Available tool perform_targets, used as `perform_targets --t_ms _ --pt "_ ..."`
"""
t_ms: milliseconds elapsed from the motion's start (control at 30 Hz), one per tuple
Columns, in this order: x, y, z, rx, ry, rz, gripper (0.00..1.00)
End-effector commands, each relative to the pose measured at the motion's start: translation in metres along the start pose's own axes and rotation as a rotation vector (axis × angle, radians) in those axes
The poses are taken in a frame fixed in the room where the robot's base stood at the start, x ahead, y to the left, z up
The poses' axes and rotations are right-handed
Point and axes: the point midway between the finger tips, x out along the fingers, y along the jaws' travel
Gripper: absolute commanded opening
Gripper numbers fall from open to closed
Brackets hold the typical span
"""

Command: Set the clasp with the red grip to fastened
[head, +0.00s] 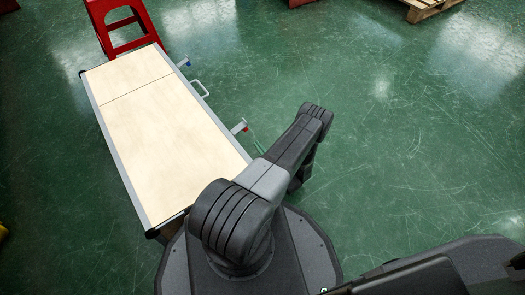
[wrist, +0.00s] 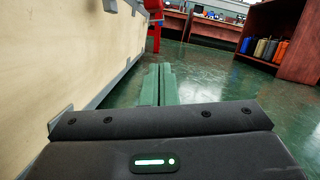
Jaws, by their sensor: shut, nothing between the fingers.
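The clasp with the red grip (head: 238,127) is on the right long side of a flat case (head: 118,160) with a pale wooden top. Its grip stands out from the side; I cannot tell whether it is fastened. My gripper (head: 252,134) is close beside it, partly hidden by my arm, with thin green fingers. In the wrist view, my gripper (wrist: 160,68) is shut and empty, pointing along the case's side (wrist: 55,50). I cannot make out the red grip surely in that view.
A second clasp with a blue grip (head: 184,62) and a grey carrying handle (head: 201,88) are farther along the same side. A red stool (head: 128,22) stands beyond the far end. A wooden shelf (wrist: 287,40) stands off to the right. Green floor beside the case is clear.

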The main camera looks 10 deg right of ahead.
Motion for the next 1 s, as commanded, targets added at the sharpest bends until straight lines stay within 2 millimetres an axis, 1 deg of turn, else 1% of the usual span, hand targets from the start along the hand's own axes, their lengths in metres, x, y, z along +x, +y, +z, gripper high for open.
perform_targets --t_ms 33,233,300,400,533,700,1000 --pt "0.012 0.001 -0.003 -0.001 -0.002 0.004 0.00" --pt "0.055 0.002 -0.003 0.000 -0.002 0.004 0.00" --pt "0.056 0.000 0.010 0.001 0.001 0.000 0.00" --pt "0.058 0.000 0.022 0.002 0.001 0.000 0.00" --pt "0.061 0.000 0.032 0.000 0.001 0.000 0.00" --pt "0.062 0.000 0.038 0.000 0.001 0.000 0.00" --pt "0.062 0.000 0.038 0.000 0.001 0.000 0.00"
